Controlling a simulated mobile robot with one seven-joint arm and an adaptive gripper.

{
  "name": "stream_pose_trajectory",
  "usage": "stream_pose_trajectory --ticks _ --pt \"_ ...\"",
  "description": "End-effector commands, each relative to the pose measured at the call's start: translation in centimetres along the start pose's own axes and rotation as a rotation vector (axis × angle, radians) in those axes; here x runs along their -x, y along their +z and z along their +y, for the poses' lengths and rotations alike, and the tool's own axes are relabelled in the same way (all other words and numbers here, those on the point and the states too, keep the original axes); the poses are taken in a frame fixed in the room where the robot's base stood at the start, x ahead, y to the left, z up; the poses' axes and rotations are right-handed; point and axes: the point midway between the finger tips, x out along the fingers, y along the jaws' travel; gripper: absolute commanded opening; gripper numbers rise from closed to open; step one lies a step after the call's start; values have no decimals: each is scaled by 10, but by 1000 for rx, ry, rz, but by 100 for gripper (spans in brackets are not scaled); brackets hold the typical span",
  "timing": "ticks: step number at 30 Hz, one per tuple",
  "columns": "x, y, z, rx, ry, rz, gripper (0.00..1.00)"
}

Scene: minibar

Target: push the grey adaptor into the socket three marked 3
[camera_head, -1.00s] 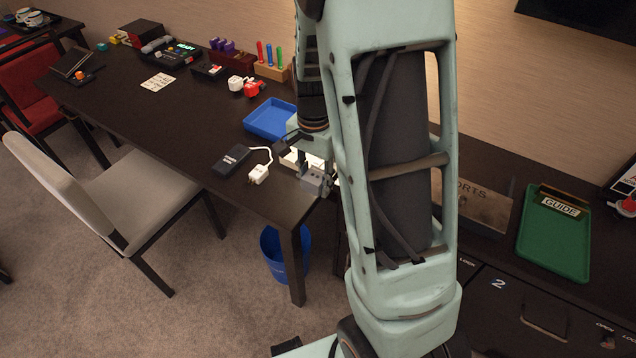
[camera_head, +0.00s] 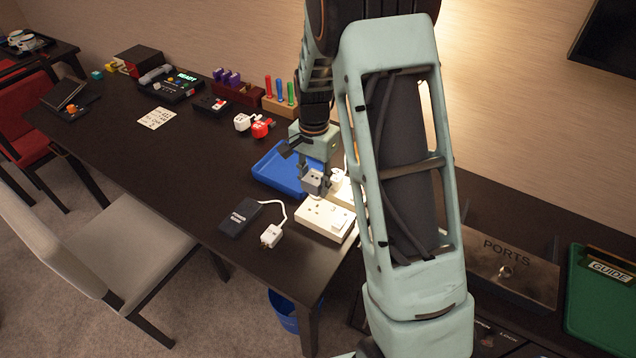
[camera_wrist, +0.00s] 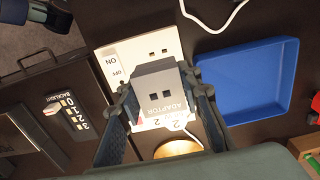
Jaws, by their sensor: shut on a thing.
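The grey adaptor (camera_head: 315,181), labelled ADAPTOR, is between the fingers of my gripper (camera_head: 313,168). It also shows in the wrist view (camera_wrist: 158,82), with two dark square holes facing the camera. My gripper is shut on it and holds it over or beside the white sockets; the exact height is unclear. One white socket plate with a switch (camera_head: 325,218) lies in front of it. Another white socket (camera_head: 343,188) is partly hidden behind my arm. In the wrist view a plate (camera_wrist: 125,48) has an ON/OFF switch, and a white label reads 2. I cannot make out a 3 on any socket.
A blue tray (camera_head: 262,168) lies right beside the sockets. A white plug (camera_head: 271,236) on a cable and a black power bank (camera_head: 240,217) lie at the front. A BACKLIGHT switch panel (camera_wrist: 68,116) shows in the wrist view.

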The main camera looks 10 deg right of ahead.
Motion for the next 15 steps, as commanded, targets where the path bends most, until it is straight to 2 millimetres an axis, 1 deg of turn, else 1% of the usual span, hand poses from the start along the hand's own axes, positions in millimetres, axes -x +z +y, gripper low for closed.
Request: stream_pose_trajectory --ticks 8,15 --pt "0 0 0 0 0 1 6" --pt "-10 0 0 0 1 0 6"
